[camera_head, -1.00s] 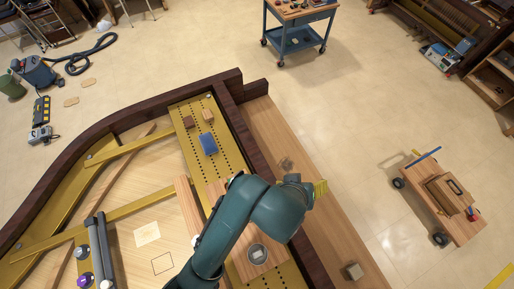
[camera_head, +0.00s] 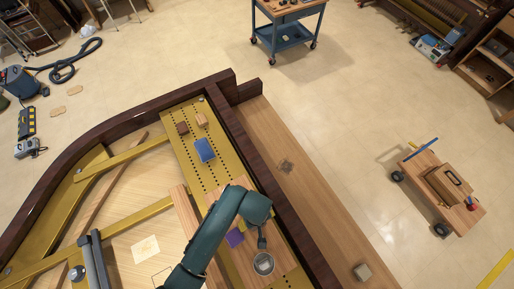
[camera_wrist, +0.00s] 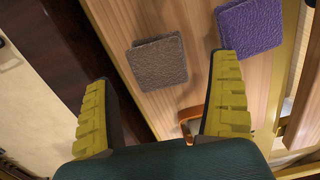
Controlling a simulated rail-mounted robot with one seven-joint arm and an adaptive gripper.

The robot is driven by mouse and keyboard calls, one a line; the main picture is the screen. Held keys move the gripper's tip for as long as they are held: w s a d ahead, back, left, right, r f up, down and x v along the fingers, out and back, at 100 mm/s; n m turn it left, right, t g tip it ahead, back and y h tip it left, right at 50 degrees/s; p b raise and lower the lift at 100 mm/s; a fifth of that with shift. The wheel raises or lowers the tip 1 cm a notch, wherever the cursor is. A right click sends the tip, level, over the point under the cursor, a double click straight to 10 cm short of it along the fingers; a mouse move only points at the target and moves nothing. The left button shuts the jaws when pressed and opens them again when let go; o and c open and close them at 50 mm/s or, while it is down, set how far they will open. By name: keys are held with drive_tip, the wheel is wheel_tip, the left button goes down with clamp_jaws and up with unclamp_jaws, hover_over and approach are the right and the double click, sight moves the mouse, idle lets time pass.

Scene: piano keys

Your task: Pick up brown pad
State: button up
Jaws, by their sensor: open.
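The brown pad (camera_wrist: 157,62) is a thin, square, textured piece lying flat on light wood in the wrist view. My gripper (camera_wrist: 163,72) is open, its yellow ridged fingers apart on either side of the pad in the picture, with no contact visible. A purple pad (camera_wrist: 249,26) lies to the right of the brown pad, with a gap between them. The head view also shows the purple pad (camera_head: 235,238), beside my arm. I cannot make out the brown pad there; my arm may hide it.
A round grey container (camera_head: 263,264) stands near my gripper in the head view. An orange curved part (camera_wrist: 190,120) shows below the brown pad. A blue block (camera_head: 204,150), a brown block (camera_head: 182,128) and a tan block (camera_head: 201,120) sit on the gold plate. A dark raised rim (camera_head: 262,180) runs alongside.

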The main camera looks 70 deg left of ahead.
wheel_tip(320, 180, down, 4)
drive_tip(key=shift+d+r, duration=0.1)
drive_tip(key=shift+r, duration=0.05)
drive_tip(key=c, duration=1.2)
drive_tip(key=shift+o, duration=0.2)
drive_tip(key=shift+r, duration=0.15)
wheel_tip(320, 180, up, 10)
drive_tip(key=shift+f, duration=0.1)
